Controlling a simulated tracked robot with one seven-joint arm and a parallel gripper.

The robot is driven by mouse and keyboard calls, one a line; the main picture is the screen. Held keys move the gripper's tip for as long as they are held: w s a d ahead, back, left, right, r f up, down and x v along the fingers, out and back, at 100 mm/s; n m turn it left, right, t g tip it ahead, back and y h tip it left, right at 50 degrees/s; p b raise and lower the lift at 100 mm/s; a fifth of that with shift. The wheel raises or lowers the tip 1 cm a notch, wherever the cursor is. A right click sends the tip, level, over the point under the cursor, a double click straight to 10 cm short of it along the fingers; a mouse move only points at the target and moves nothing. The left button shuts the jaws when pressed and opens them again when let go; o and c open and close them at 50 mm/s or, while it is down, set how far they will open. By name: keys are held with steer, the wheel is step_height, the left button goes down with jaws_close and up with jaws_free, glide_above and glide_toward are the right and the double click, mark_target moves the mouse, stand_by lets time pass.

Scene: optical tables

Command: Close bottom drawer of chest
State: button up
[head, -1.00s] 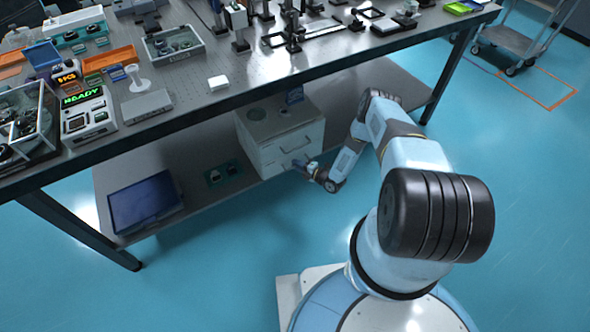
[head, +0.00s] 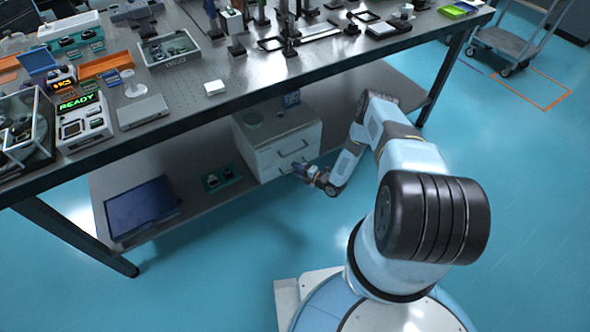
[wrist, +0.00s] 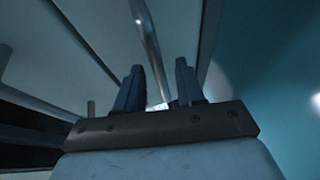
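The chest (head: 270,160) is a small white drawer unit on the shelf under the optical table. A handle (head: 293,149) shows on its upper front. My gripper (head: 299,169) is low at the chest's front, by the bottom drawer, and hides part of it. I cannot tell how far the bottom drawer stands out. In the wrist view my gripper (wrist: 158,88) has its two dark blue fingers apart. A pale metal bar, like a drawer handle (wrist: 149,45), runs down toward the gap between them. Whether the fingers touch it is unclear.
The optical table (head: 190,105) above carries many instruments. On the lower shelf (head: 185,160), a dark flat panel (head: 140,208) and a small dark green item (head: 220,178) lie left of the chest. A table leg (head: 445,75) stands to the right. The blue floor in front is clear.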

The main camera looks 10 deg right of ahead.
steer(key=v, duration=1.2)
steer(key=shift+s+f, duration=0.15)
